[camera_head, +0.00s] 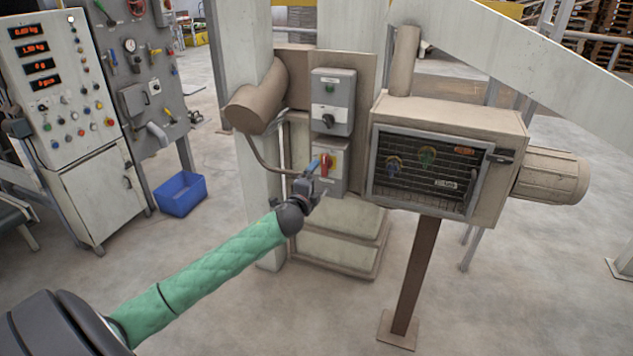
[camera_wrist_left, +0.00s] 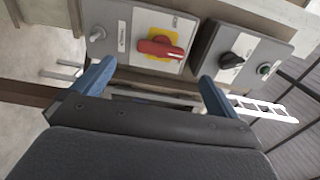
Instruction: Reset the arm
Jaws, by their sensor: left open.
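My left arm, in a green sleeve, reaches in from the lower left of the head view. Its gripper (camera_head: 318,172) is in front of the lower grey switch box (camera_head: 331,182). In the left wrist view the two blue fingers of the gripper (camera_wrist_left: 155,85) are wide apart with nothing between them. A red rotary handle on a yellow plate (camera_wrist_left: 160,47) sits just beyond the fingertips, apart from them. The handle also shows in the head view (camera_head: 326,164), partly hidden by the gripper. My right gripper is in neither view.
An upper grey box (camera_head: 332,103) with a black knob is above. A meshed cabinet (camera_head: 450,115) with a motor stands right on a brown post (camera_head: 416,275). A control cabinet (camera_head: 75,130) and blue bin (camera_head: 181,193) are left. The front floor is clear.

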